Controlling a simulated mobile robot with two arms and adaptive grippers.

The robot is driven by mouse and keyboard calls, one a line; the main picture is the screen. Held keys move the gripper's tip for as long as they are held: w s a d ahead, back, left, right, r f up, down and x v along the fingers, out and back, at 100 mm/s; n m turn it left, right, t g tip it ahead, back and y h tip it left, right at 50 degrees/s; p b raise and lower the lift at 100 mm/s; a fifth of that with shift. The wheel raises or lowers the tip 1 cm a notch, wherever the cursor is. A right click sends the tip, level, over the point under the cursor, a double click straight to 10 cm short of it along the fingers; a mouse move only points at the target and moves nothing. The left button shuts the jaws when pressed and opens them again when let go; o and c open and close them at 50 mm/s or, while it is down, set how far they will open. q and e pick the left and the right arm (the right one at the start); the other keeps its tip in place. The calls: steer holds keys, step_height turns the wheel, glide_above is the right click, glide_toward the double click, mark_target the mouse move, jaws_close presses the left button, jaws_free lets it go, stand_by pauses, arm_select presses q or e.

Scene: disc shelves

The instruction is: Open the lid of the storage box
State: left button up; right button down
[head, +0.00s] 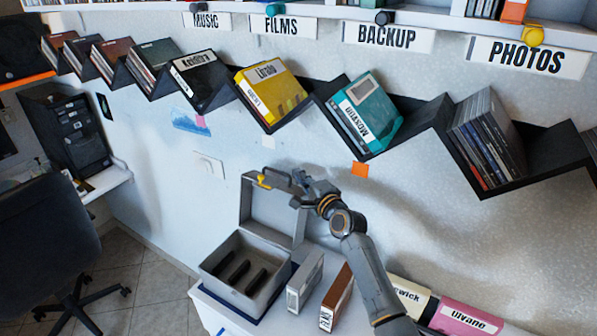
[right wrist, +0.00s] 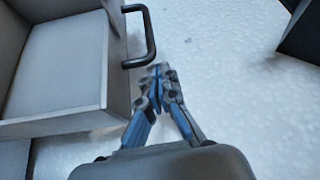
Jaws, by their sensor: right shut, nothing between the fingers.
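The grey storage box (head: 213,268) stands on the white cabinet top in the head view, with dark slots inside. Its lid (head: 272,212) stands up at the back of the box, so the box is open. In the right wrist view the lid's inner side (right wrist: 62,62) fills the left, with a black handle (right wrist: 150,38) on its edge. My right gripper (head: 285,181) is at the lid's upper edge; its closed fingers (right wrist: 160,72) show just below the handle in the wrist view, with nothing between them. My left gripper is out of view.
A grey case (head: 304,283) and a brown case (head: 337,297) stand right of the box. Cream (head: 409,296) and pink (head: 466,318) cases lie further right. A black zigzag shelf (head: 436,118) with discs juts from the wall above. An office chair (head: 48,240) stands at left.

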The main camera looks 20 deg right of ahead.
steer(key=shift+s+a+f, duration=0.1)
steer(key=shift+a, duration=0.25)
steer(key=shift+s+f+b, duration=0.1)
steer(key=shift+b, duration=0.25)
steer(key=shift+s+a+n+t+b, duration=0.4)
steer(key=shift+a+n+b, duration=0.2)
steer(key=shift+n+b, duration=0.3)
steer(key=shift+s+a+r, duration=0.15)
steer(key=shift+a+r, duration=0.05)
steer(key=shift+r, duration=0.3)
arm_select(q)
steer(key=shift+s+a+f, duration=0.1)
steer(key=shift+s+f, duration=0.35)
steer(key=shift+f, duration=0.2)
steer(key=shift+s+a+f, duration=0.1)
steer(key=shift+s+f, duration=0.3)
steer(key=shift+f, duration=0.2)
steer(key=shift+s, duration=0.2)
arm_select(e)
steer(key=shift+r, duration=0.1)
